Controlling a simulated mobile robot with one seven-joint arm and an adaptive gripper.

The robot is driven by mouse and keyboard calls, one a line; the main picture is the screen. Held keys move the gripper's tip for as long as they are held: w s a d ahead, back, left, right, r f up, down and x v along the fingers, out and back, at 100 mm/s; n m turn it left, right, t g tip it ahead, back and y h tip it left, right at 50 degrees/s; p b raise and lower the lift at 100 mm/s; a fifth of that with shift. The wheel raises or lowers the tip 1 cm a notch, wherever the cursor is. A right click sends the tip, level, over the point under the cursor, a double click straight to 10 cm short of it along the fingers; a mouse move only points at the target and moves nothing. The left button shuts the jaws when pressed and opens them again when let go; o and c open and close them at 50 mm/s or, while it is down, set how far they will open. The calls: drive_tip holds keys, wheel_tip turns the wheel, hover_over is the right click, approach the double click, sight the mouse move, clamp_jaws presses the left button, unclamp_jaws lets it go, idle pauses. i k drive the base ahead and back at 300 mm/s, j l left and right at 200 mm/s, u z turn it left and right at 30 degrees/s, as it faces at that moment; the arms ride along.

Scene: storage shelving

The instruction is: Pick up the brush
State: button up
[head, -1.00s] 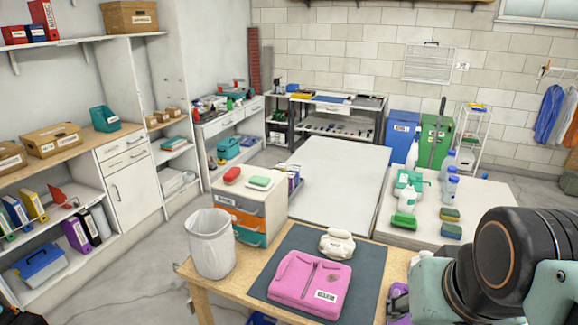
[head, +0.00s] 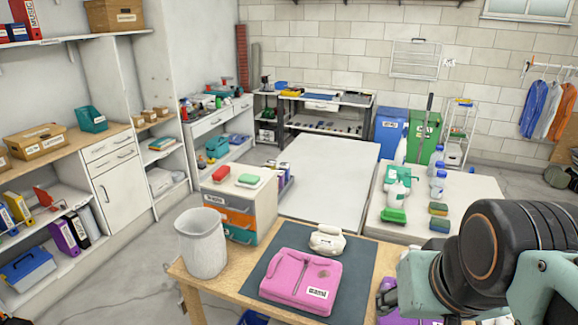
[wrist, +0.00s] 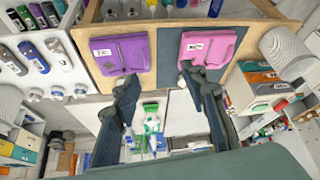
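A green block-shaped item with a pale underside (head: 394,215), which looks like a brush, lies at the near left edge of the white table (head: 420,229). A red item (head: 222,173) and a green item (head: 249,181) with pale undersides lie on the drawer unit; I cannot tell whether either is a brush. My gripper (wrist: 158,77) shows in the wrist view with its two dark fingers spread wide and nothing between them. It is apart from all these items. In the head view, my arm fills the lower right and the fingers are out of sight.
A wooden table (head: 183,274) in front bears a dark mat, a pink folded garment (head: 301,279) and a white bag-like item (head: 327,239). A white bin (head: 201,243) stands at its left. Bottles and sponges (head: 439,224) stand near the green item. Shelving lines the left wall.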

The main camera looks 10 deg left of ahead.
sight(223, 172)
drive_tip(key=j+u, duration=0.3)
drive_tip(key=i+j+u, duration=0.2)
drive_tip(key=j, duration=0.15)
drive_tip(key=j+u, duration=0.2)
drive_tip(key=i+j+u, duration=0.2)
drive_tip(key=j+u, duration=0.15)
drive_tip(key=i+j+u, duration=0.95)
drive_tip(key=i+z, duration=0.4)
drive_tip(key=i+j+z, duration=0.25)
drive_tip(key=i+z, duration=0.4)
drive_tip(key=z, duration=0.2)
drive_tip(key=i+z, duration=0.2)
drive_tip(key=z, duration=0.25)
drive_tip(key=i+j+z, duration=0.15)
drive_tip(key=z, duration=0.25)
drive_tip(key=i+j+z, duration=0.2)
drive_tip(key=z, duration=0.25)
drive_tip(key=i+j+z, duration=0.2)
drive_tip(key=z, duration=0.25)
